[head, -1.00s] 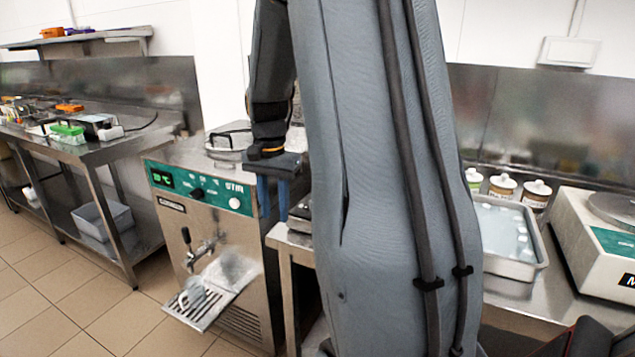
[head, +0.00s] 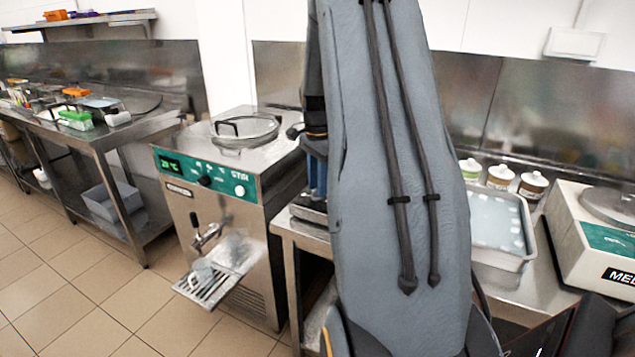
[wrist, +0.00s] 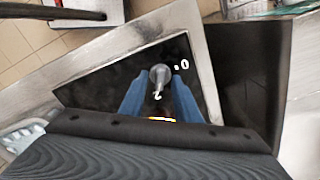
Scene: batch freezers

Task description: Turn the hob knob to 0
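In the wrist view, the grey hob knob (wrist: 160,74) sits on a dark panel, with a white 0 to its right and a white mark, perhaps a 2, just below it. I cannot tell where the knob points. My gripper (wrist: 160,84) is open, one blue finger on each side of the knob, with gaps between fingers and knob. In the head view, my blue fingers (head: 317,178) show just left of my arm, above the steel bench beside the batch freezer. The hob is mostly hidden there behind my arm.
The batch freezer (head: 221,225), with a green control panel and a lidded top, stands to the left. Tiled floor lies free at front left.

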